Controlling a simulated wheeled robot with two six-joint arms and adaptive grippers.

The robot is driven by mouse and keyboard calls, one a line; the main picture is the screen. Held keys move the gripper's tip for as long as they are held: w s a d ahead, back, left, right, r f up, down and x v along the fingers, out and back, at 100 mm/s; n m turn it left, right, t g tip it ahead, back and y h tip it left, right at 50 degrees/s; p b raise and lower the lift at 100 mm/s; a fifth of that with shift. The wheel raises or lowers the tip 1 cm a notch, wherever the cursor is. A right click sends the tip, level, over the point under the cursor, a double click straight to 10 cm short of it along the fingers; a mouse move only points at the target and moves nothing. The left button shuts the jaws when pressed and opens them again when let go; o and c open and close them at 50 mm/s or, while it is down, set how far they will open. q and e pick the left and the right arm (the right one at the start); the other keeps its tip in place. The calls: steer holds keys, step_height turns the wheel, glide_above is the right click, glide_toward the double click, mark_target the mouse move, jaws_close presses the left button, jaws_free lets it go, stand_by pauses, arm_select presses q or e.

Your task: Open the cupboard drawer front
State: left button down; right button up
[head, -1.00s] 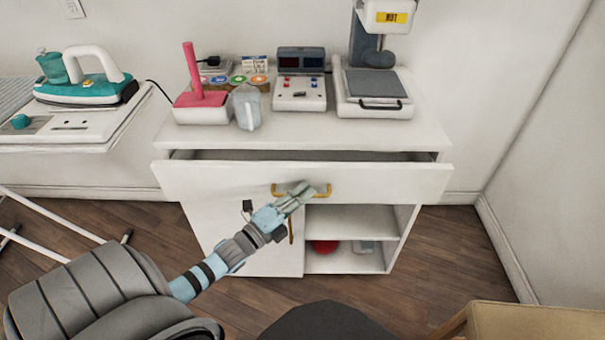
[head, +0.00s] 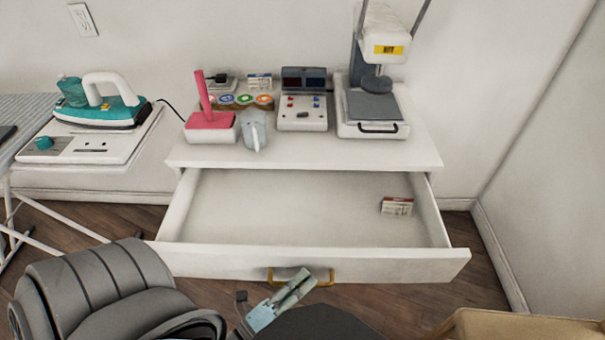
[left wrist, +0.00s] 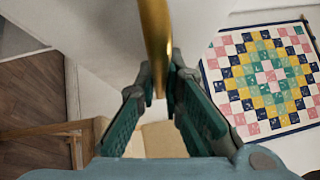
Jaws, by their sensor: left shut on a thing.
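The white drawer front (head: 400,265) of the cabinet stands well out from the cabinet body, and the drawer is wide open. Its brass bar handle (head: 322,283) is on the middle of the front. My left gripper (head: 297,282) is shut on this handle. In the left wrist view, the handle (left wrist: 154,40) runs between the two dark green fingers of the gripper (left wrist: 162,95). A small red and white box (head: 397,206) lies inside the drawer at the right; the rest of the drawer floor is bare. My right gripper is not in view.
On the cabinet top (head: 300,152) stand a pink-handled tool (head: 207,112), a jug (head: 252,130), a control box (head: 303,112) and a press (head: 373,105). An iron (head: 103,103) is on the left. A tan piece of furniture (head: 520,328) is at bottom right. A patchwork quilt (left wrist: 265,75) shows in the wrist view.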

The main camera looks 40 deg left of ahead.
arm_select(q)
steer(key=shift+s+d, duration=0.1)
steer(key=shift+s, duration=0.05)
steer(key=c, duration=1.7)
jaws_free()
steer(key=s+a+f, duration=0.1)
steer(key=s, duration=1)
steer(key=shift+s+a+f, duration=0.3)
steer(key=shift+s+a, duration=0.1)
